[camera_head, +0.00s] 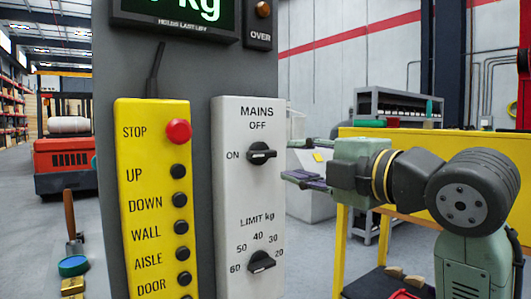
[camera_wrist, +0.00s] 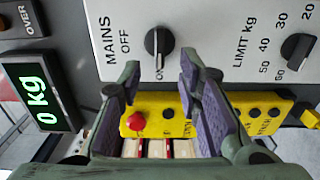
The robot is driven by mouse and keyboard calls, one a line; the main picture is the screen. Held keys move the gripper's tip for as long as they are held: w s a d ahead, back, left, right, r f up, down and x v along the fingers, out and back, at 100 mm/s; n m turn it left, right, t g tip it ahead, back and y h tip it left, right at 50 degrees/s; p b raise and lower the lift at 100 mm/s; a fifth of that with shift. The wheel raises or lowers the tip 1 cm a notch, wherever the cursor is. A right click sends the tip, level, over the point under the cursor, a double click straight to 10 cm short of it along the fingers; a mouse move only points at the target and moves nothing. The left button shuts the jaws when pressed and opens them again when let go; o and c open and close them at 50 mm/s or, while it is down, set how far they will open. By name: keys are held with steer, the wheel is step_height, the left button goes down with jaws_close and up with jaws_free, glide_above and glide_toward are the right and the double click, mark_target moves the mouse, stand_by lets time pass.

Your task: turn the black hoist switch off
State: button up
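The black MAINS switch (camera_head: 261,153) is a rotary knob on a white panel (camera_head: 232,200), with OFF printed above it and ON to its left. Its bar lies level, with the pale mark toward ON. In the wrist view the switch (camera_wrist: 159,43) shows turned sideways, its mark toward the partly hidden ON. My gripper (camera_head: 290,159) is just right of the switch in the head view, fingers apart and empty. In the wrist view my gripper (camera_wrist: 160,66) has one finger on each side below the switch, with no contact visible.
A black LIMIT kg knob (camera_head: 261,262) sits lower on the white panel. A yellow pendant (camera_head: 150,225) with a red STOP button (camera_head: 178,132) and several black buttons hangs to the left. A weight display (camera_head: 175,12) is above. A yellow table (camera_head: 430,150) stands behind my arm.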

mark_target(267, 155)
steer(key=p+x, duration=0.2)
steer(key=x, duration=0.6)
steer(key=shift+w+a, duration=0.1)
jaws_close()
